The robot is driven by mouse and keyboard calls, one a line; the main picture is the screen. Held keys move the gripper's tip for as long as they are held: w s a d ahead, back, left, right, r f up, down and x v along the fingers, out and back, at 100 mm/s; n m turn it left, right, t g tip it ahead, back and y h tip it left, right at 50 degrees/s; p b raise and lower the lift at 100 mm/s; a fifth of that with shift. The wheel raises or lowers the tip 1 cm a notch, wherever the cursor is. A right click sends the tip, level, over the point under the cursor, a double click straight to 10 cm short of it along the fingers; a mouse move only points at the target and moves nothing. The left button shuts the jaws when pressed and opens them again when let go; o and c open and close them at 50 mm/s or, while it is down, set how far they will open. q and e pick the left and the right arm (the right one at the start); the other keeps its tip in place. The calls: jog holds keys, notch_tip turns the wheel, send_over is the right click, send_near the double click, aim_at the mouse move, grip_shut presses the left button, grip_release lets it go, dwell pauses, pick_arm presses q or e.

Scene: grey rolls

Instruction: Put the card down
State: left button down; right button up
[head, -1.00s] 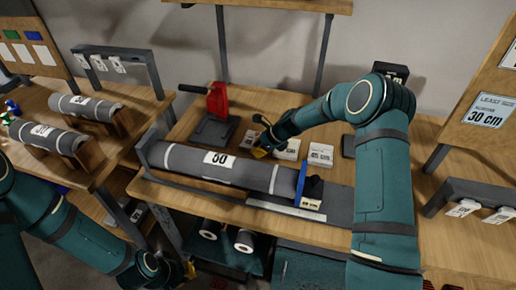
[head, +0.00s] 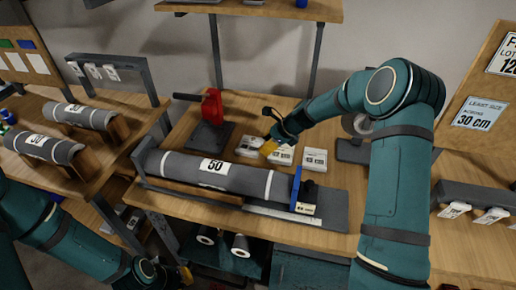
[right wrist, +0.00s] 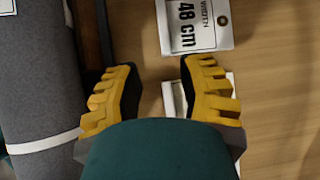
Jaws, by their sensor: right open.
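Three white cards lie in a row on the bench behind the roll: a left card (head: 250,146), a middle card (head: 284,156) and a right card (head: 314,160). My right gripper (head: 268,147) is low over the row, by the left and middle cards. In the right wrist view its yellow fingers (right wrist: 162,92) are apart, with a card (right wrist: 171,99) partly hidden beneath them. Another card reading "WIDTH 48 cm" (right wrist: 192,27) lies beyond the fingertips. My left gripper (head: 172,273) is low at the bottom left, its jaws unclear.
A grey roll labelled 50 (head: 230,173) lies in a cradle in front of the cards, with a blue plate (head: 296,187) at its right end. A side bench with rolls (head: 84,116) is at left.

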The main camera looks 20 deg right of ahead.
jog(key=v, duration=0.3)
jog(key=shift+s+d+r, duration=0.1)
jog(key=shift+d+r, duration=0.05)
jog(key=shift+r, duration=0.05)
dwell(0.3)
